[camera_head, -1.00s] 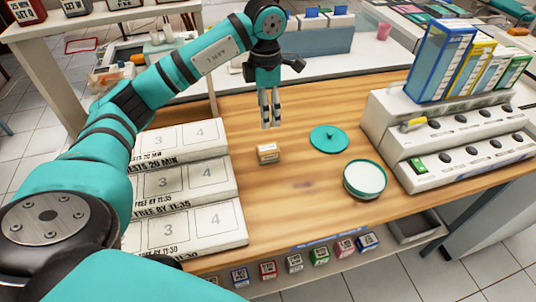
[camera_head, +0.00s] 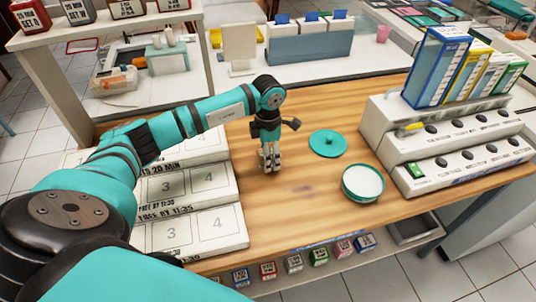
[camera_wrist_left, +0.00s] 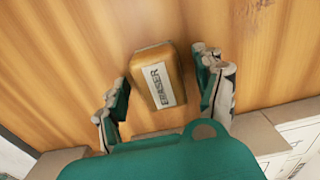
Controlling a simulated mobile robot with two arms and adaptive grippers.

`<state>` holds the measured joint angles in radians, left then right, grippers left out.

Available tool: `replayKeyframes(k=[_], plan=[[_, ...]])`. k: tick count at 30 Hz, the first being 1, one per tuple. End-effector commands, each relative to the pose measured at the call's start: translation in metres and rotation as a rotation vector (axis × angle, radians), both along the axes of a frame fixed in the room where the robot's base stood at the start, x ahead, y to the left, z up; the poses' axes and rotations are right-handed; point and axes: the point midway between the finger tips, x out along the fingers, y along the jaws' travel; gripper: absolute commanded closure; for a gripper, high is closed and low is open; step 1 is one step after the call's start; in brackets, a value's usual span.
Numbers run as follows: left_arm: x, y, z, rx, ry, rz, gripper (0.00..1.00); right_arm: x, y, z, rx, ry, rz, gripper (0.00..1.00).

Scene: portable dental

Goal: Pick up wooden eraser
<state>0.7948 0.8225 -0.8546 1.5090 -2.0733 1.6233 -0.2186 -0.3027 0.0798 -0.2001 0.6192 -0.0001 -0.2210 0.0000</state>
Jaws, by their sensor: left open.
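The wooden eraser (camera_wrist_left: 157,77) is a small tan block with a white label reading ERASER. In the left wrist view it lies on the wooden table between the two fingers of my left gripper (camera_wrist_left: 163,95), tilted a little. The fingers are open, with a gap on each side of the block. In the head view my left gripper (camera_head: 269,164) points down over the table and hides the eraser. My right gripper is not in view.
White numbered trays (camera_head: 195,190) stand close on the left. A teal lid (camera_head: 329,143) and a round white dish with a teal rim (camera_head: 363,182) lie to the right. A white device (camera_head: 450,150) stands further right. The table front is clear.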

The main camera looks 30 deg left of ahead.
Motion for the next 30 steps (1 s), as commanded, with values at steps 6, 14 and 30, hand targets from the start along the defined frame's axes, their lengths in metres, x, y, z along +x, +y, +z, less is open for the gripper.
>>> replayKeyframes(k=[6, 14, 30], plan=[[0.0, -0.0003, -0.0044, -0.001, -0.001, -0.001, 0.31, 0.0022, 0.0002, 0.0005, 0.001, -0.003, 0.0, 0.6], [0.0, -0.0003, -0.0041, -0.001, -0.001, -0.001, 0.56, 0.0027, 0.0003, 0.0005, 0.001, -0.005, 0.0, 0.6], [0.0008, 0.0, -0.0001, -0.001, -0.002, 0.0, 0.96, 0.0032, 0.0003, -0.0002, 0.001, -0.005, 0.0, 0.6]])
